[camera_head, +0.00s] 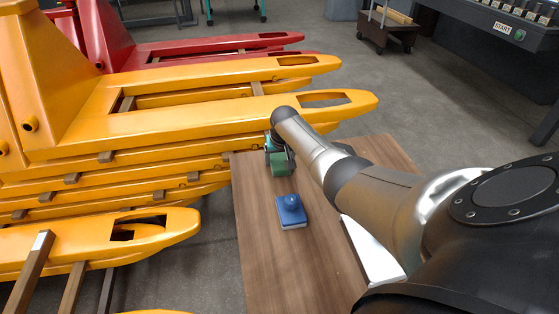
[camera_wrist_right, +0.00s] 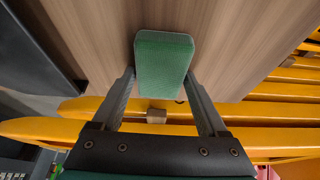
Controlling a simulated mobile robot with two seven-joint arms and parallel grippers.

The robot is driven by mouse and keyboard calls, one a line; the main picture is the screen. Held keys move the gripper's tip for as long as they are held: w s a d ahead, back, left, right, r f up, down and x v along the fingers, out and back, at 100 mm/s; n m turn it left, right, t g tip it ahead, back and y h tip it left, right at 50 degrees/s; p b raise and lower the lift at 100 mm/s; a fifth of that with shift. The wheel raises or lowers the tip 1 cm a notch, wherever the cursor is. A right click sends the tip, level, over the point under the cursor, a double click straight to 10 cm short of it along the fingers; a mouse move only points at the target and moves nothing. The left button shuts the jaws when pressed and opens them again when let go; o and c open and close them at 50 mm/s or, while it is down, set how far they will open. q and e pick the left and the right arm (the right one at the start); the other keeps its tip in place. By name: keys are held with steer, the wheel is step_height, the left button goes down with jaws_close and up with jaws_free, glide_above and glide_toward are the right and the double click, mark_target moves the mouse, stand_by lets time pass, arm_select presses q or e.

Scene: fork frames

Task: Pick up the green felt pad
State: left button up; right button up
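The green felt pad (camera_head: 280,163) is near the far end of the wooden table (camera_head: 262,250). In the right wrist view the green pad (camera_wrist_right: 163,62) is a rounded block between the two fingertips. My right gripper (camera_head: 279,152) reaches over the far end of the table and is partly hidden by its own arm. In the wrist view my right gripper (camera_wrist_right: 160,76) has a fingertip against each side of the pad, with no clear gap. I cannot tell whether the pad touches the table. My left gripper is not in view.
A blue block with a knob (camera_head: 292,211) stands on the table, nearer than the pad. A white flat thing (camera_head: 372,252) lies partly under my right arm. Yellow pallet forks (camera_head: 180,127) crowd the table's left and far edges. The table's near left part is clear.

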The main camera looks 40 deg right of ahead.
steer(key=c, duration=0.9)
steer(key=shift+r, duration=0.15)
